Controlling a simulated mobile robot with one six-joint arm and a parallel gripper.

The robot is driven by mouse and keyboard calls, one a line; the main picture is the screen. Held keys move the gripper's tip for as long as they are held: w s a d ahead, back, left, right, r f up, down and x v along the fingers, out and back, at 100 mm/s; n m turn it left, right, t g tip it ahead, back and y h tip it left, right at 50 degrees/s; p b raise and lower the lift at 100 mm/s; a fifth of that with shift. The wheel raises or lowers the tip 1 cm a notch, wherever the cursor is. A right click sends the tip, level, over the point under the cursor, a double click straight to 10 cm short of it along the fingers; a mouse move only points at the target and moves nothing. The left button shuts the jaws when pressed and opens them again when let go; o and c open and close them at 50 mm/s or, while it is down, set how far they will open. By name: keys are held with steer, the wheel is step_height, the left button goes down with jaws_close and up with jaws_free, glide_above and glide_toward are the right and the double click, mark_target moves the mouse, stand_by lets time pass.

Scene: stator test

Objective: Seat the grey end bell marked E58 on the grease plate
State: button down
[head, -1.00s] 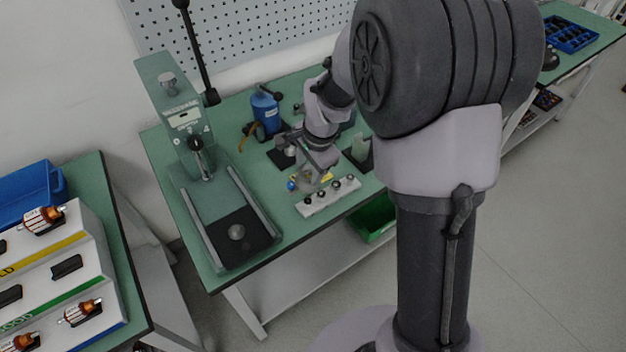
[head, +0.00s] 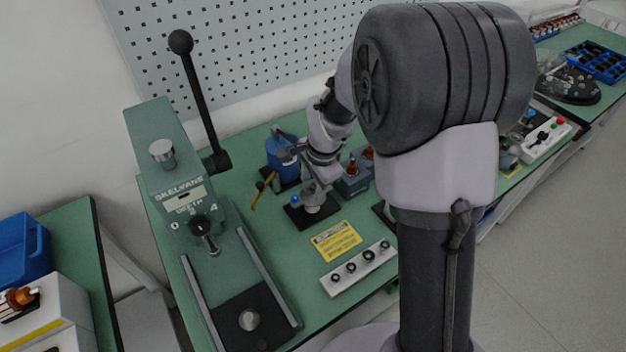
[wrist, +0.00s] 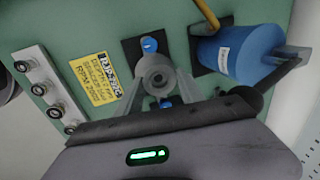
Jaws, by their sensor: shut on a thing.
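A grey end bell (wrist: 157,76), round with a hole in its middle, is held between the two fingers of my gripper (wrist: 160,88) in the wrist view. No E58 mark can be read on it. Behind it lies a small black plate (wrist: 132,50), apparently the grease plate, with a blue tip beside the bell. In the head view my gripper (head: 314,188) is low over this black plate (head: 298,216), with the grey bell (head: 313,197) at its end. Whether the bell touches the plate I cannot tell.
A blue canister (head: 280,158) with a yellow hose stands close behind the plate. A yellow label (head: 336,240) and a white strip with several dark-ringed studs (head: 358,268) lie in front. A green press (head: 178,190) with a tall lever stands left.

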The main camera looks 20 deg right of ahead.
steer(key=shift+f, duration=0.55)
steer(key=shift+b+x, duration=1)
steer(key=shift+x, duration=0.05)
steer(key=shift+s+f, duration=0.15)
steer(key=shift+f, duration=0.05)
steer(key=shift+f+b, duration=0.55)
steer(key=c, duration=0.7)
jaws_free()
steer(key=shift+r, duration=0.1)
steer(key=shift+o, duration=0.2)
steer(key=shift+r, duration=0.1)
steer(key=p+v, duration=0.7)
steer(key=v, duration=1)
steer(key=shift+s, duration=0.15)
